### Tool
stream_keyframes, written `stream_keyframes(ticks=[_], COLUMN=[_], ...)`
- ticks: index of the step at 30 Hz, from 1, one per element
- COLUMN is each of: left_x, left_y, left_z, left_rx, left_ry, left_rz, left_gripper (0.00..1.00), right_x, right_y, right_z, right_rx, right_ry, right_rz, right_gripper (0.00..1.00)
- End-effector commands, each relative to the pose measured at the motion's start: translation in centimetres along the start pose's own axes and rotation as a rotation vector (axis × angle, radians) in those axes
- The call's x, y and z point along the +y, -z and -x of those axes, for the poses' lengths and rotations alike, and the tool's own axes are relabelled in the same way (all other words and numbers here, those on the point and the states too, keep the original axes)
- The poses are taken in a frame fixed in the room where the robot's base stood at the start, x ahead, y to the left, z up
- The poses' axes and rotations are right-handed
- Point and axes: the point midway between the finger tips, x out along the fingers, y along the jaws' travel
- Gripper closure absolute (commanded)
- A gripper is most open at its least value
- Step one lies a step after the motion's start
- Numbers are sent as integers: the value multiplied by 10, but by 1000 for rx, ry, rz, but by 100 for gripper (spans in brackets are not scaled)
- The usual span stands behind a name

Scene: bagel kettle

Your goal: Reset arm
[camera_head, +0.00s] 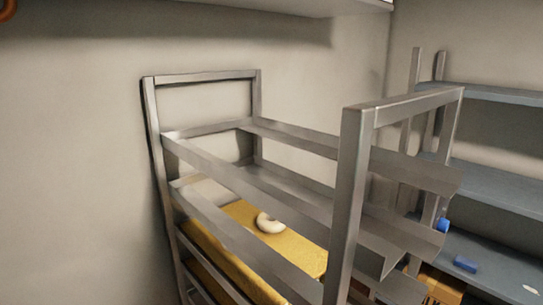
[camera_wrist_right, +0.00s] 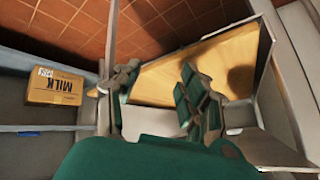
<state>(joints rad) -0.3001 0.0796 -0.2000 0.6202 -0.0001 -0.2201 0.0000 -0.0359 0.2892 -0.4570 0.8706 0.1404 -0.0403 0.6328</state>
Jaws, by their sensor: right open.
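My right gripper (camera_wrist_right: 150,82) shows in the right wrist view, with green and grey fingers spread apart. I see nothing held between them. One finger overlaps a yellow-brown board or tray (camera_wrist_right: 165,75) in that view, but I cannot tell if they touch. In the head view, a pale bagel (camera_head: 270,222) lies on a yellow tray surface (camera_head: 245,215) in a metal rack (camera_head: 352,190). Neither gripper shows in the head view, and my left gripper is in no frame.
Grey-blue shelves (camera_head: 500,190) stand right of the rack, with a small blue item (camera_head: 465,264) on one. A cardboard box marked MILK (camera_wrist_right: 55,87) sits at the left of the wrist view. Reddish floor tiles (camera_wrist_right: 75,30) show beyond it.

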Motion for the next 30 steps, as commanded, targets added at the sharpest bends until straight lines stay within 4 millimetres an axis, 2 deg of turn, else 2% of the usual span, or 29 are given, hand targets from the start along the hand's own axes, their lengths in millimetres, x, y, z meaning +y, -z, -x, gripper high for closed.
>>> stream_keyframes(ticks=[1,6,9,13,15,18,30], left_x=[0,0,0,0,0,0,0], left_y=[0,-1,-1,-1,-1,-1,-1], left_z=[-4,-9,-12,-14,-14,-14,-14], left_rx=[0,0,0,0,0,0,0], left_ry=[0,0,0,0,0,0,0], left_rz=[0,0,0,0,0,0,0], left_gripper=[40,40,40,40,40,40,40], right_x=[10,38,46,51,52,52,52], right_y=[-43,-166,-228,-286,-305,-319,-321], right_z=[3,32,56,84,94,102,104], right_rx=[-63,-282,-403,-524,-564,-597,-601], right_ry=[-37,-121,-139,-138,-135,-130,-130], right_rz=[40,203,284,359,386,407,410], right_gripper=[58,58,58,58,58,58,58])
